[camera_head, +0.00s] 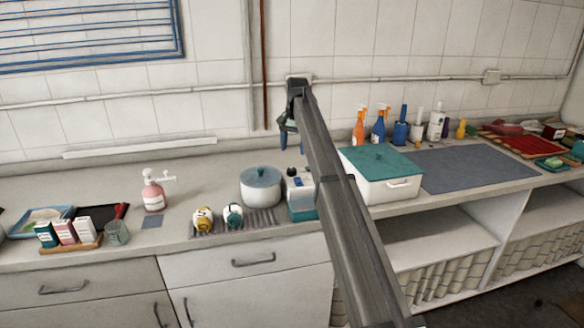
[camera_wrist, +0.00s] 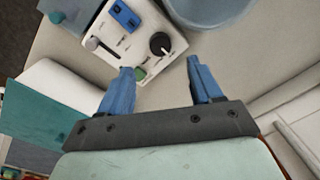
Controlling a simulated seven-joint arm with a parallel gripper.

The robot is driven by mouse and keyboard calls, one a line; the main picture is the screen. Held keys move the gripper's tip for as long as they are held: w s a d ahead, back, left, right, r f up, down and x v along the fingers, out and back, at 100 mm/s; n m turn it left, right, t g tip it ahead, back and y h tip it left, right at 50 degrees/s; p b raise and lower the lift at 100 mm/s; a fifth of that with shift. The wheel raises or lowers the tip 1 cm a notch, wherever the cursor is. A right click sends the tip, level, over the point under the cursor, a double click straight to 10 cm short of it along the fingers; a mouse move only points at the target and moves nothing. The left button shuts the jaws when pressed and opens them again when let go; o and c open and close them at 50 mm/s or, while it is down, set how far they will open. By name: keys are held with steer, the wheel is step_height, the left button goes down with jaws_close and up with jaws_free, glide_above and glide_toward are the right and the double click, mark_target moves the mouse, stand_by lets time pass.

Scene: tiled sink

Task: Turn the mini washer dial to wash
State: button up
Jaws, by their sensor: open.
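The mini washer (camera_head: 301,193) is a small white box with a teal base on the counter, partly hidden behind my arm in the head view. In the wrist view its white panel (camera_wrist: 118,40) carries a black round dial (camera_wrist: 160,44), a green button (camera_wrist: 140,73), a blue switch block (camera_wrist: 124,16) and a grey lever. Labels on the panel are too small to read. My gripper (camera_wrist: 160,78) has blue fingers, open and empty. The dial lies beyond the gap between the fingertips, apart from them as far as I can tell. In the head view my gripper (camera_head: 286,138) is above the washer.
A white pot with a blue lid (camera_head: 262,185) stands just left of the washer. A white bin with a teal lid (camera_head: 380,160) stands close on its right. Two small jars (camera_head: 203,219) sit in front on a grey rack. Spray bottles (camera_head: 378,127) stand behind the bin.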

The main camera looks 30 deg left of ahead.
mark_target(291, 170)
steer(key=f, duration=0.8)
steer(key=shift+a+f, duration=0.25)
steer(key=shift+f, duration=0.05)
steer(key=shift+c, duration=0.2)
steer(key=c, duration=1)
steer(key=shift+m, duration=0.3)
steer(key=m, duration=0.3)
steer(key=shift+s+m, duration=0.1)
steer(key=shift+m, duration=0.2)
steer(key=shift+a+m+t, duration=0.1)
steer(key=shift+m+t, duration=0.2)
steer(key=shift+m, duration=1.5)
